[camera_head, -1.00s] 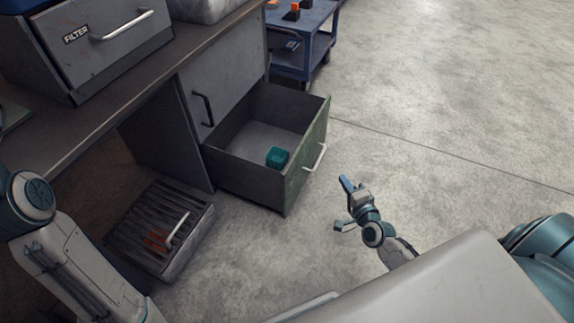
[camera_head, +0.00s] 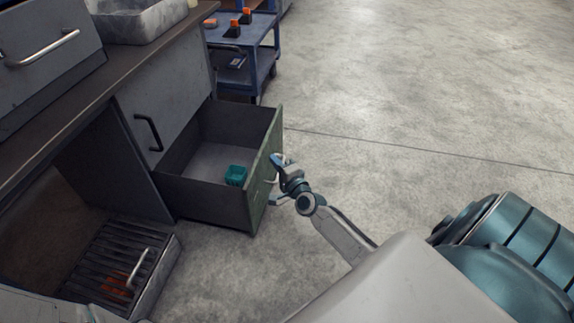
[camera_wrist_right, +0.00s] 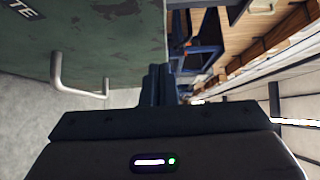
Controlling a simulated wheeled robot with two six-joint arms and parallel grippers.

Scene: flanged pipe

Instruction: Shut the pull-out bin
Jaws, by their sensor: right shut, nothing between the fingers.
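The pull-out bin (camera_head: 262,182) stands well out of the grey cabinet in the head view, with a worn green front. A small teal box (camera_head: 235,175) lies inside it. My right gripper (camera_head: 276,162) is shut and empty at the outer side of the green front, by the bin's handle, which it partly hides. In the right wrist view, the green front (camera_wrist_right: 110,35) fills the upper left, with a pale handle (camera_wrist_right: 78,88) left of my shut fingers (camera_wrist_right: 158,85). Whether the fingers touch the front is unclear. My left gripper is out of view.
The cabinet door (camera_head: 165,95) with a black handle is behind the bin. A slatted grey box (camera_head: 165,275) sits on the floor at lower left. A blue cart (camera_head: 262,60) stands beyond the bin. The floor to the right is clear.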

